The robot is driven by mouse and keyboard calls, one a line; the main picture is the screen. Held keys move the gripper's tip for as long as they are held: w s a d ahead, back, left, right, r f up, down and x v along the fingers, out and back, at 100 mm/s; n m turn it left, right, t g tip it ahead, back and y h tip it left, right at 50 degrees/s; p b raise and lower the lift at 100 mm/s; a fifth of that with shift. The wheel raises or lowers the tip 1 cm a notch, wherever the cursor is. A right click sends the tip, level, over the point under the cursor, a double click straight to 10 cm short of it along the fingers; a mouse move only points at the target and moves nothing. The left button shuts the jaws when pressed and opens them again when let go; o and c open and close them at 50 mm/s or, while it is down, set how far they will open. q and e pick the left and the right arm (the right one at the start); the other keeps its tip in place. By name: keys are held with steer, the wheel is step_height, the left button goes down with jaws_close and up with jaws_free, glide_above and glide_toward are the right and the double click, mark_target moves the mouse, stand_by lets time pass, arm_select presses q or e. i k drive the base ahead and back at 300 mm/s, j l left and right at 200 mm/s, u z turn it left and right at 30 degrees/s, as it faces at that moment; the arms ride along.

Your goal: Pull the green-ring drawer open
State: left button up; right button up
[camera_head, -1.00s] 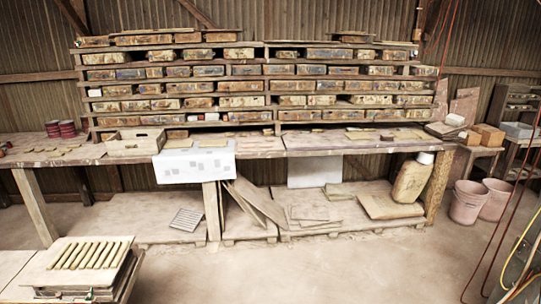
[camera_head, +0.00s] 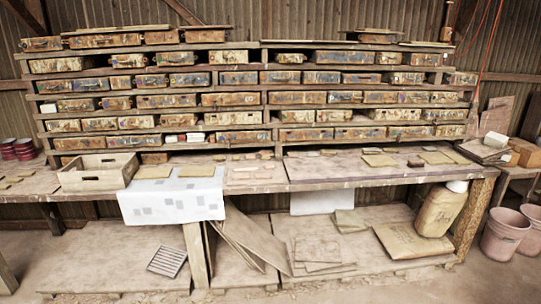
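A wide wooden rack (camera_head: 265,78) stands at the back of a long workbench. It holds several rows of worn, box-like drawers, such as one drawer (camera_head: 236,99) near the middle. The drawers are yellowish, brown and grey-blue with rusty marks. I cannot make out a green ring on any of them; the drawer fronts are too small and blurred to tell. All drawers appear to sit in their slots. Neither of my grippers is in view.
The workbench (camera_head: 390,172) carries a wooden crate (camera_head: 98,181), flat tiles and a patterned sheet (camera_head: 172,203) hanging over its edge. Below lie loose boards (camera_head: 250,238), a grate (camera_head: 167,261) and a large bag (camera_head: 441,209). Buckets (camera_head: 504,232) stand at right. Open floor lies in front.

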mark_target(303, 116)
steer(key=i, duration=1.65)
steer(key=l, duration=0.1)
